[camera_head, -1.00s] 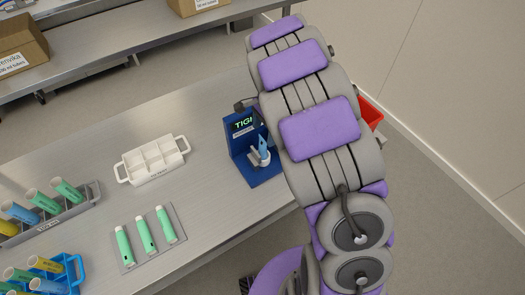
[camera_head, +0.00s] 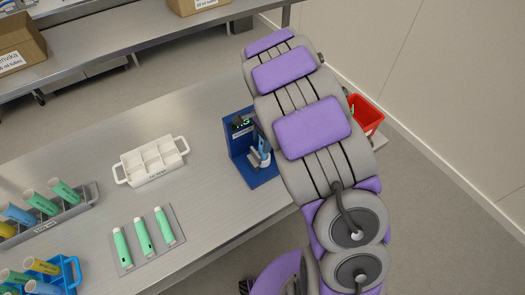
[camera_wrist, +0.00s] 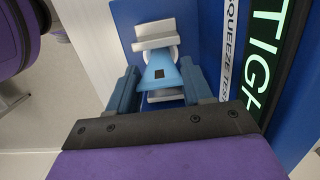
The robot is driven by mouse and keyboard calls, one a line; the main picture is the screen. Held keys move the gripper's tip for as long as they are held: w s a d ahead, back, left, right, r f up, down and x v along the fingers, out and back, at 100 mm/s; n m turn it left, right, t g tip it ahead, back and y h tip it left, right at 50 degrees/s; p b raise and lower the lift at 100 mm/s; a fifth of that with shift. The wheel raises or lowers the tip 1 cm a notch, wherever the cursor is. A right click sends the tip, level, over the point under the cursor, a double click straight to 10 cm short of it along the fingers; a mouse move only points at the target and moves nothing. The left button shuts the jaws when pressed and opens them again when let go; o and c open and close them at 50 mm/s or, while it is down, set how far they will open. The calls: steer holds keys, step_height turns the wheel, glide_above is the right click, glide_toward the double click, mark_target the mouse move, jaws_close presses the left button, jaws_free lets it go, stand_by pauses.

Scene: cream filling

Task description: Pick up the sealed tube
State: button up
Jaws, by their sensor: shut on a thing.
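The sealed tube (camera_wrist: 160,75) is light blue, with a flared end and a small dark square on it. It sits between the two white jaws of the blue squeeze tester (camera_wrist: 205,35), whose screen (camera_wrist: 265,65) reads "TIGHT" in green. My gripper (camera_wrist: 159,68) has its blue fingers on both sides of the tube and is shut on it. In the head view, the tester (camera_head: 238,160) stands at the table's right end. The tube (camera_head: 263,150) shows there beside my arm, which hides part of the tester and screen.
Three green tubes (camera_head: 143,237) lie on a grey mat (camera_head: 174,217). A white compartment rack (camera_head: 152,173) stands behind them. A grey rack (camera_head: 88,192) and a blue rack (camera_head: 74,272) hold coloured tubes at left. A red bin (camera_head: 368,116) is beyond my arm.

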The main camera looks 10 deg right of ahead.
jaws_close()
steer(key=shift+r, duration=0.15)
step_height(320, 180, up, 10)
steer(key=shift+p, duration=1.1)
step_height(320, 180, up, 5)
steer(key=p, duration=0.3)
steer(key=shift+f, duration=0.2)
